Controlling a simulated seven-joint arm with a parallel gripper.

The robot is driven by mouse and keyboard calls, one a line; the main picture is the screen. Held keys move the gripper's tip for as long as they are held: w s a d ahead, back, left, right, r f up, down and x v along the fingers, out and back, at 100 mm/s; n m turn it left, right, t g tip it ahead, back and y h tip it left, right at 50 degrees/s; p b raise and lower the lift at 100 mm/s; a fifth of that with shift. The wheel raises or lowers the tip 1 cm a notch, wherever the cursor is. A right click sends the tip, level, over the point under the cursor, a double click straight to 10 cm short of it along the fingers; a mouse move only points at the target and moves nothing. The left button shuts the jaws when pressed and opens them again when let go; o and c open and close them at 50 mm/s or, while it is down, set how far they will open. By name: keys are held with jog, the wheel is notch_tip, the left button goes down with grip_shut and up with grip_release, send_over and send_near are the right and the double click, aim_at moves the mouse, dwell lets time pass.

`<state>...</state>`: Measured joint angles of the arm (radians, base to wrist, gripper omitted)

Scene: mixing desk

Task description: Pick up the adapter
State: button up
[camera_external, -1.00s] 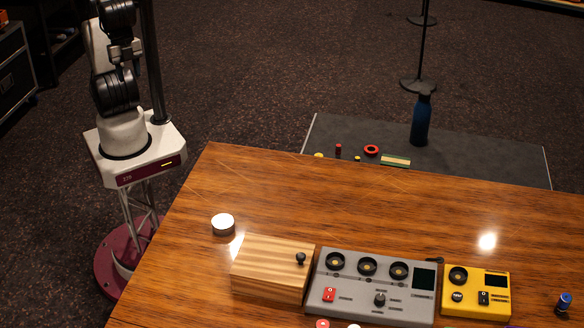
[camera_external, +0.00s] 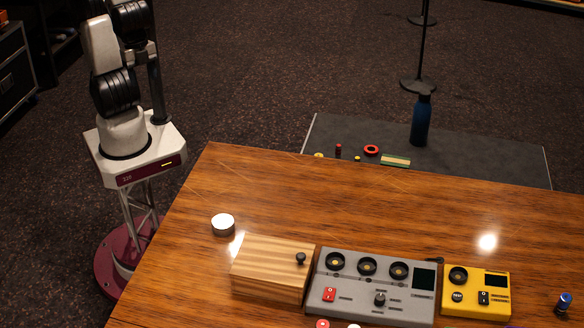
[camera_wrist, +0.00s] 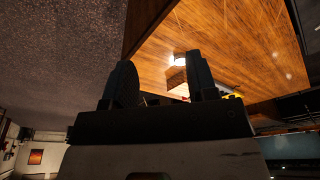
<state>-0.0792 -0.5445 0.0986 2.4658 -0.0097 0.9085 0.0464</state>
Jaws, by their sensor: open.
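No thing in view can be made out for certain as the adapter. A small round white-topped puck (camera_external: 223,224) stands at the left of the wooden table, and a small blue cylinder (camera_external: 564,302) stands near its right edge. A red disc (camera_external: 322,323) and a pale disc (camera_external: 354,326) are cut off by the bottom edge. My gripper (camera_wrist: 160,75) shows in the wrist view, open and empty, high and away from the table. It is out of frame in the external view.
A wooden box (camera_external: 270,268) with a dark knob, a grey mixer panel (camera_external: 350,292) and a yellow unit (camera_external: 476,310) stand along the table (camera_external: 330,200) front. The table's back half is clear. A dark mat (camera_external: 460,165) behind holds a blue bottle (camera_external: 420,120) and small items.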

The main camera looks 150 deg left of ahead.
jog(key=w+a+f+n+g, duration=0.1)
jog(key=w+a+f, duration=0.45)
jog(key=a, duration=0.55)
jog(key=w+a+f+n, duration=0.2)
jog(key=w+a+f, duration=0.2)
jog(key=w+a, duration=0.5)
jog(key=w+a+f+n+g, duration=0.1)
jog(key=w+a+f, duration=0.35)
jog(key=a, duration=0.95)
jog(key=n, duration=0.3)
send_over(334, 147)
jog(key=f, duration=2.8)
jog(key=shift+w+d+f, duration=0.1)
jog(key=shift+w+d, duration=0.1)
jog(key=shift+w, duration=0.1)
jog(key=shift+s+a+f, duration=0.3)
jog(key=shift+f, duration=0.15)
jog(key=shift+f, duration=1.25)
